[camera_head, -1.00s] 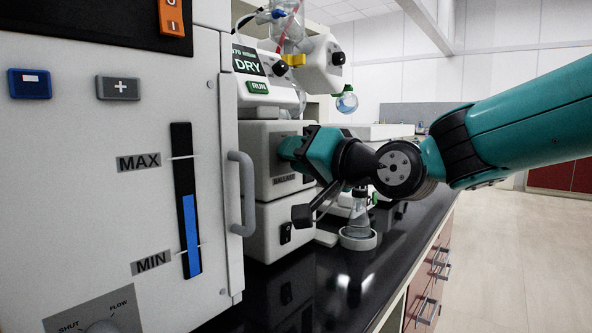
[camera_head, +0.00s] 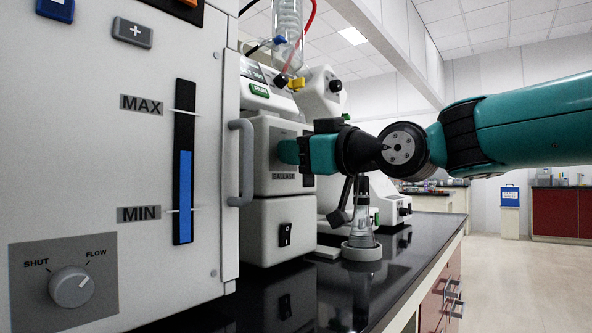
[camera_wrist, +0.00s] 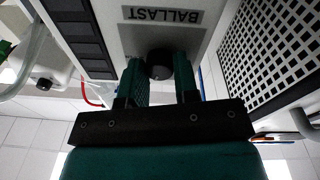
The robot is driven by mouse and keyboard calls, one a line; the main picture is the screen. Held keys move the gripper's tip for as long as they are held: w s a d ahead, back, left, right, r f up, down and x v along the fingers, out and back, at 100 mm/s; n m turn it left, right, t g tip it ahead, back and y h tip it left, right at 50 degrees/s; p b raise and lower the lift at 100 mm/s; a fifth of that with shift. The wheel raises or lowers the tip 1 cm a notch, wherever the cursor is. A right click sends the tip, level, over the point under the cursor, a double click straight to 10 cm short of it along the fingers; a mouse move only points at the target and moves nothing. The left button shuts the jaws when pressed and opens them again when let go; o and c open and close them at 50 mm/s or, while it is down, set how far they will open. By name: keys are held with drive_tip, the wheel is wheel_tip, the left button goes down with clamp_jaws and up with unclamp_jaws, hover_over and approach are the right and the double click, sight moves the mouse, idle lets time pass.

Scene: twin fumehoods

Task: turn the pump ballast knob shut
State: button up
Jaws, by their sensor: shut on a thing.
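The pump (camera_head: 283,225) is a white box standing on the black bench in the head view, with a BALLAST label (camera_head: 284,176) on its front panel. My gripper (camera_head: 288,152) reaches the panel just above that label, and its fingers hide the knob there. In the wrist view the dark round ballast knob (camera_wrist: 159,62) sits between the two green fingers of my gripper (camera_wrist: 160,76). The fingers are shut on the knob, one on each side. The BALLAST label (camera_wrist: 162,16) appears upside down there. The knob's pointer and marks cannot be made out.
A large white cabinet with a handle (camera_head: 235,165) and a SHUT/FLOW knob (camera_head: 71,286) stands close on the left. A glass flask (camera_head: 362,222) stands on the bench below my wrist. Open floor lies at the right.

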drive_tip(key=shift+w+d+f+n+g+b, duration=0.1)
drive_tip(key=shift+n+g+b, duration=0.05)
drive_tip(key=shift+n+b, duration=0.8)
drive_tip(key=shift+w+f+n+g+b, duration=0.15)
drive_tip(key=shift+n+b, duration=0.4)
drive_tip(key=shift+n, duration=0.7)
drive_tip(key=shift+s+r, duration=0.1)
drive_tip(key=shift+r, duration=0.1)
drive_tip(key=o, duration=0.8)
drive_tip(key=shift+o, duration=0.6)
drive_tip(key=v, duration=1.7)
drive_tip(key=shift+d+f, duration=0.15)
drive_tip(key=shift+f, duration=0.15)
